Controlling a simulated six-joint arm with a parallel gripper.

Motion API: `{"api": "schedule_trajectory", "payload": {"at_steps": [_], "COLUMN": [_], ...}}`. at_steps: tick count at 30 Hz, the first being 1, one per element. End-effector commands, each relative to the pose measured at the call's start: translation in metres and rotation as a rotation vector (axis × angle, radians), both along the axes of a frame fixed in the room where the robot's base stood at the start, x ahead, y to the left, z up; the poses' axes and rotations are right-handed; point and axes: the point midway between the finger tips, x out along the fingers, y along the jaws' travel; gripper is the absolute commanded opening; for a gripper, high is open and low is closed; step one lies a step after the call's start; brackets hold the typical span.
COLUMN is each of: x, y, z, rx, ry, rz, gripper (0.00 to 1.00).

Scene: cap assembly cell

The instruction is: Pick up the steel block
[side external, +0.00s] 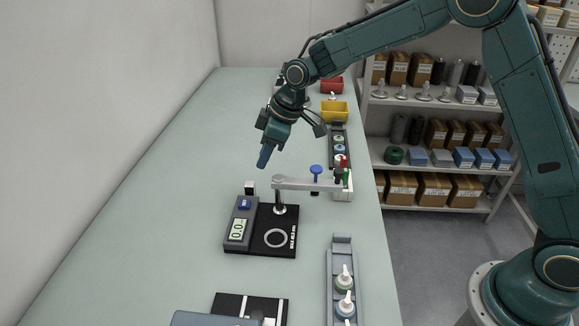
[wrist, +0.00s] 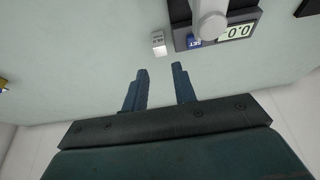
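The steel block (wrist: 158,44) is a small pale grey cube with dark marks on one face. It stands on the pale green bench beside the gauge, just beyond my fingertips in the wrist view. In the side view the block (side external: 250,187) sits at the back left corner of the gauge. My gripper (wrist: 160,70) is open, with two blue fingers apart and nothing between them. In the side view my gripper (side external: 264,157) hangs above the bench, higher than the block and not touching it.
The gauge (side external: 239,228) has a digital display, a blue button and a black base with an arm post. A grey tray (side external: 343,240) with bottles lies at front right. Red and yellow bins (side external: 335,110) stand at the back. The bench's left side is clear.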

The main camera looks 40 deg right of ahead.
Motion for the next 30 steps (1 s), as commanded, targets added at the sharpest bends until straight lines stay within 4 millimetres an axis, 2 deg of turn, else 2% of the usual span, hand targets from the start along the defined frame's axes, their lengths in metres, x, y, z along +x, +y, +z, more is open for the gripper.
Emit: {"api": "schedule_trajectory", "payload": {"at_steps": [6,10,23,30], "x": [0.009,0.013,0.017,0.023], "y": [0.009,0.013,0.017,0.023], "z": [-0.032,-0.045,-0.056,-0.075], "rx": [0.0,-0.001,-0.001,-0.001], "ry": [0.002,0.001,0.001,0.002], "rz": [-0.001,0.0,0.0,0.0], "gripper": [0.27,0.27,0.27,0.27]}}
